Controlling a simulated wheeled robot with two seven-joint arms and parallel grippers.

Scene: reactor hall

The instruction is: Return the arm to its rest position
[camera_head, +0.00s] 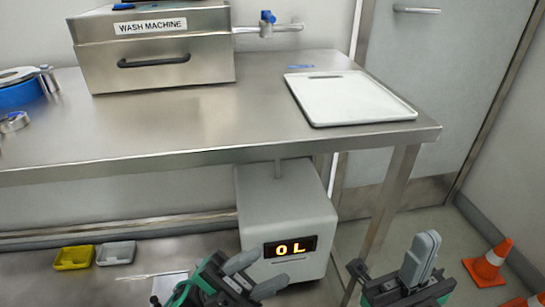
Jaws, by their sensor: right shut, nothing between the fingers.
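My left gripper (262,275) is at the bottom of the head view, in front of the grey box with the lit display. Its two grey fingers stand apart with nothing visible between them. My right gripper (427,245) is at the lower right, near the table's right front leg. Its grey fingers point up, are closed together and hold nothing. Both grippers are lower in the picture than the table top. Most of both arms is out of view.
A steel table (230,130) bears the wash machine (155,55), a white tray (345,98) and a blue round item (20,95). Below are a grey display box (285,210), a yellow tray (74,258) and a grey tray (116,253). An orange cone (487,265) stands right.

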